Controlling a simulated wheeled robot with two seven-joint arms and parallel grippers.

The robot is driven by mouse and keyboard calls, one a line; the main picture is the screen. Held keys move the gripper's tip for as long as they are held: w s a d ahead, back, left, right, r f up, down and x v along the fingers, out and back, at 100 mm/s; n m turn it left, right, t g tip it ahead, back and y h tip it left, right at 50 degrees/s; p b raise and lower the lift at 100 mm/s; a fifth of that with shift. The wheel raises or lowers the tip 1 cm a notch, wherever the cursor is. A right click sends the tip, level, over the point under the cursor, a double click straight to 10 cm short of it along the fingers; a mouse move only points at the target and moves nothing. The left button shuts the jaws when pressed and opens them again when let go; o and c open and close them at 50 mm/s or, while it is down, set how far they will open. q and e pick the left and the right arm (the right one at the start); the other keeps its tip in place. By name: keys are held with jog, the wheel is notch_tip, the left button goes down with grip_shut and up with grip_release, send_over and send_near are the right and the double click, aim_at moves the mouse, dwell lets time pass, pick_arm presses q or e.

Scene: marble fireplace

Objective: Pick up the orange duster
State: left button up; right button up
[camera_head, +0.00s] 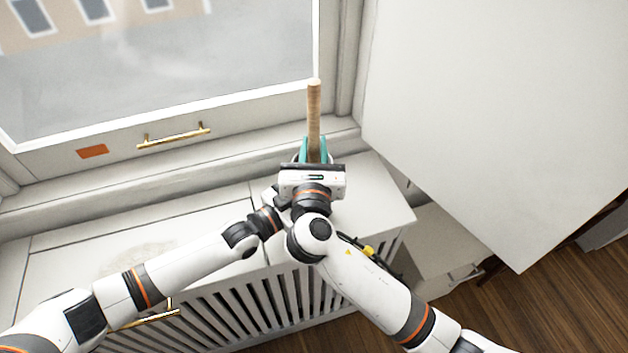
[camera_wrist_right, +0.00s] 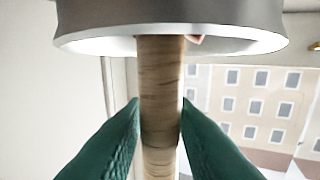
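A pale wooden handle (camera_head: 314,105) stands upright in front of the window in the head view. My right gripper (camera_head: 313,152) has its teal fingers on both sides of it. In the right wrist view, the fingertips meet the wooden handle (camera_wrist_right: 160,115) on both sides. The rest of the duster is hidden. My left arm reaches in from the left, and its gripper is hidden behind my right wrist.
A white cabinet (camera_head: 215,215) with a slatted front lies under the arms. A window (camera_head: 190,50) with a gold handle (camera_head: 172,136) is behind it. An orange patch (camera_head: 92,151) is on its frame. A large white panel (camera_head: 500,110) fills the right side, above a wooden floor (camera_head: 560,310).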

grip_shut()
jog(key=shift+r, duration=0.1)
notch_tip(320, 180, up, 28)
dwell(0.3)
pick_arm(q)
jog(key=o, duration=1.1)
